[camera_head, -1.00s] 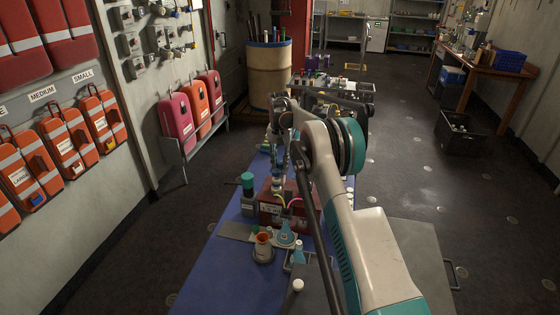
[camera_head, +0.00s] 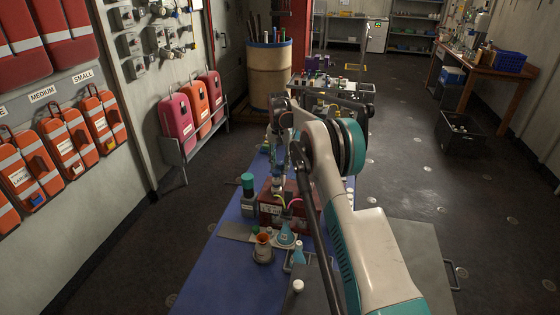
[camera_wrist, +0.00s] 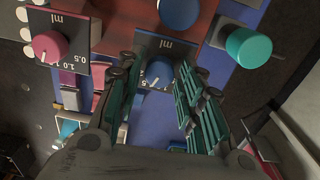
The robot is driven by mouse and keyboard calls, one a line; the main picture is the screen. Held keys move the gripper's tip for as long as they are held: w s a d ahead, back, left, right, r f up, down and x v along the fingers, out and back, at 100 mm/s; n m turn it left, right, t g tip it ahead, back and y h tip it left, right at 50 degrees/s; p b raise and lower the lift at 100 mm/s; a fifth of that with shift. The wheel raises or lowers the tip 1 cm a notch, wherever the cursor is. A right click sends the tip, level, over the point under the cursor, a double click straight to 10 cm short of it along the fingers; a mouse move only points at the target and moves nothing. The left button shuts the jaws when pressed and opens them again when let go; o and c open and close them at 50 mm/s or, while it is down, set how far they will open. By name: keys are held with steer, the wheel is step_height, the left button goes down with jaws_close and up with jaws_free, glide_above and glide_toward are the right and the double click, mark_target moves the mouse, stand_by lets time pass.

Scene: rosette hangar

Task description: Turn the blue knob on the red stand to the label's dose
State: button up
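The red stand (camera_head: 268,212) is on the blue-topped bench in the head view. Its red face (camera_wrist: 118,18) shows upside down at the top of the wrist view. The blue knob (camera_wrist: 160,70) sits on a dark dial plate marked "ml", with a pale pointer line on its face. My gripper (camera_wrist: 155,75) is open, with teal fingers on both sides of the blue knob; a gap shows on each side, but depth is unclear. In the head view my gripper (camera_head: 277,182) is just behind the stand, partly hidden. The label's dose is not readable.
A pink knob (camera_wrist: 49,47) has its own "ml" dial at left in the wrist view. A round blue part (camera_wrist: 179,12) is above the blue knob. A flask (camera_head: 286,236) and an orange-topped cup (camera_head: 263,248) stand in front.

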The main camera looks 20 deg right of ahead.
mark_target(279, 163)
step_height(279, 163, up, 12)
steer(key=shift+a, duration=0.15)
stand_by(0.3)
stand_by(0.4)
steer(key=s+a+r+n+t+b, duration=0.2)
steer(key=s+a+r, duration=0.2)
steer(key=s+r, duration=0.5)
steer(key=s+a+r+n+t+b, duration=0.1)
steer(key=s+a+r, duration=0.15)
steer(key=s, duration=0.35)
steer(key=s+a+r+t+b, duration=0.1)
steer(key=s+a+r, duration=0.15)
steer(key=s, duration=0.35)
steer(key=s+a+f+n+t+b, duration=0.1)
steer(key=s+f, duration=0.3)
steer(key=s, duration=0.6)
steer(key=s+a+f+n+t+b, duration=0.1)
steer(key=s+f, duration=0.4)
steer(key=s, duration=0.4)
steer(key=s+a+f+n+t+b, duration=0.1)
steer(key=s+f, duration=0.3)
steer(key=s, duration=0.6)
steer(key=shift+s+a+f+n, duration=0.3)
steer(key=shift+s+a+f, duration=0.05)
steer(key=shift+a, duration=0.15)
